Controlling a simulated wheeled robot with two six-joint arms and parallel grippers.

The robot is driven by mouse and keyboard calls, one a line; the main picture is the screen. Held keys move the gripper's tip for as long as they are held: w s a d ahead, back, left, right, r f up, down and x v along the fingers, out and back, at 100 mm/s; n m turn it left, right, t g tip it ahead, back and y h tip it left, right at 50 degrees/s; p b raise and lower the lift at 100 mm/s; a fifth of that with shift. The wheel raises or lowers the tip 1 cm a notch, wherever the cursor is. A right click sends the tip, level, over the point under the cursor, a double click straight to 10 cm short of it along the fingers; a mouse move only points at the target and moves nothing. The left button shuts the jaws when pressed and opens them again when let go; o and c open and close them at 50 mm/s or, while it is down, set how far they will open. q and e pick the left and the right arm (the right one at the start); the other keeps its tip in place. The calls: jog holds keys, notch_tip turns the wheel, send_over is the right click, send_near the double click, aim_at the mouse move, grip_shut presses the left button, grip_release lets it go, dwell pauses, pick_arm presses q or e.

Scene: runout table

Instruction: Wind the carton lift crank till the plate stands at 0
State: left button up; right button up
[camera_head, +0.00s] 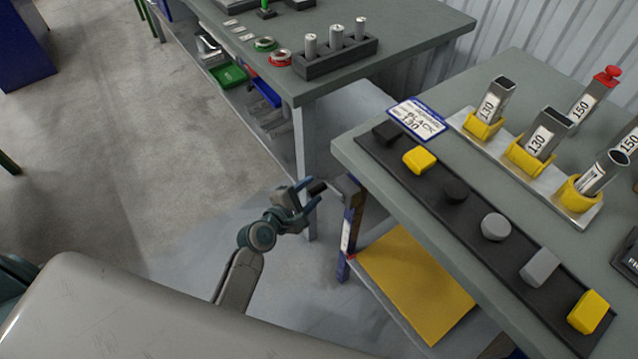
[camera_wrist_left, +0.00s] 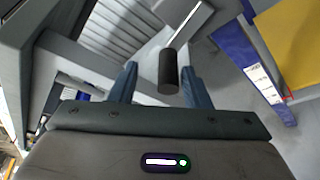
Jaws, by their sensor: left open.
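The crank has a black cylindrical handle (camera_head: 317,187) at the front left corner of the right table, on a grey metal arm. My left gripper (camera_head: 309,196) is open right at this handle. In the left wrist view the black handle (camera_wrist_left: 168,73) lies between the two blue fingers (camera_wrist_left: 166,84), with visible gaps beside it. The yellow lift plate (camera_head: 415,285) is low under the table. A blue post with a white scale strip (camera_head: 346,232) and a red mark stands beside it; the strip (camera_wrist_left: 262,82) also shows in the wrist view, its figures unreadable. My right gripper is not in view.
The right table (camera_head: 355,150) carries a black strip of blocks and knobs, a sign reading BLACK 130 (camera_head: 419,118) and labelled tubes in yellow holders. Another table (camera_head: 410,30) with a cylinder rack stands behind. Open floor (camera_head: 150,130) lies to the left.

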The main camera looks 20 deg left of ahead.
aim_at(313, 189)
pick_arm(q)
jog(key=shift+x, duration=2.3)
jog(key=shift+c, duration=0.2)
jog(key=shift+r, duration=0.15)
grip_shut()
